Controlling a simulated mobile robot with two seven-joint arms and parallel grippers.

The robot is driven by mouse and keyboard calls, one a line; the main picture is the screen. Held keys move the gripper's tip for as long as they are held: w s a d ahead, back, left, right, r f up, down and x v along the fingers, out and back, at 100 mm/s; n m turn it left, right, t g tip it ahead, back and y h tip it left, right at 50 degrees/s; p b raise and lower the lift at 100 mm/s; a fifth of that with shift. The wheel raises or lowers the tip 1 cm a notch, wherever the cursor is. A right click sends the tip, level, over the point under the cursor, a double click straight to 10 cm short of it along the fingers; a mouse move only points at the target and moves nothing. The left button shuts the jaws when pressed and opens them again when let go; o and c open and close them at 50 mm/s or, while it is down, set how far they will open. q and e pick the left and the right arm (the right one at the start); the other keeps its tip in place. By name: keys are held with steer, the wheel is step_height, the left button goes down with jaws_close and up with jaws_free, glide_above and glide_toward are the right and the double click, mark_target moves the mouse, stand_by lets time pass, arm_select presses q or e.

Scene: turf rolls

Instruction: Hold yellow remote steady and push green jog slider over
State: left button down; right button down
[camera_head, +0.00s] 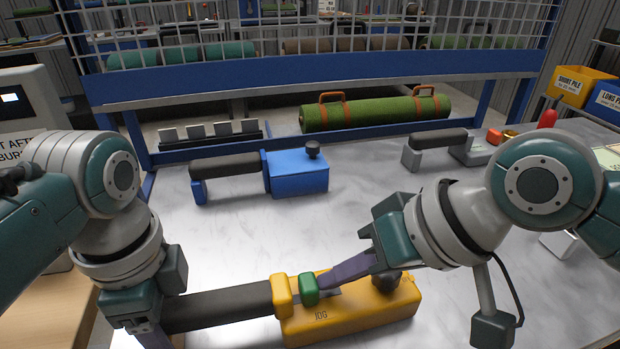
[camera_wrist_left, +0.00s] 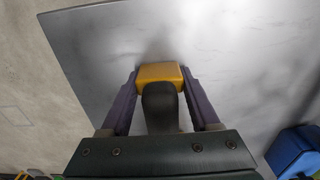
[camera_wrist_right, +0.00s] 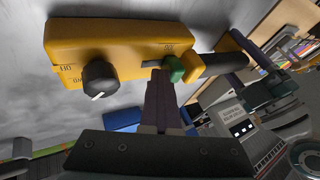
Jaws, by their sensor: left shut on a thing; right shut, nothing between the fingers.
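The yellow remote (camera_head: 350,315) lies on the grey table with its black handle (camera_head: 225,305) pointing left. My left gripper (camera_wrist_left: 159,82) is shut on the handle near its yellow end cap (camera_wrist_left: 160,71). The green jog slider (camera_head: 309,289) sits at the handle-side end of its slot, beside the yellow collar (camera_head: 282,296), near the word JOG. My right gripper (camera_head: 325,280) is shut and empty, its fingertips at the slider's right side, seemingly touching it. The right wrist view shows the slider (camera_wrist_right: 174,69) just beyond the fingertips, and a black knob (camera_wrist_right: 100,79) on the remote.
A blue remote (camera_head: 297,171) lies farther back, and a grey one (camera_head: 465,150) at the back right. A green turf roll (camera_head: 375,112) lies behind the table under a blue-framed mesh guard (camera_head: 310,72). The table between the yellow and blue remotes is clear.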

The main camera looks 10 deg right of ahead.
steer(key=v, duration=1)
arm_select(q)
steer(key=shift+c, duration=0.2)
jaws_free()
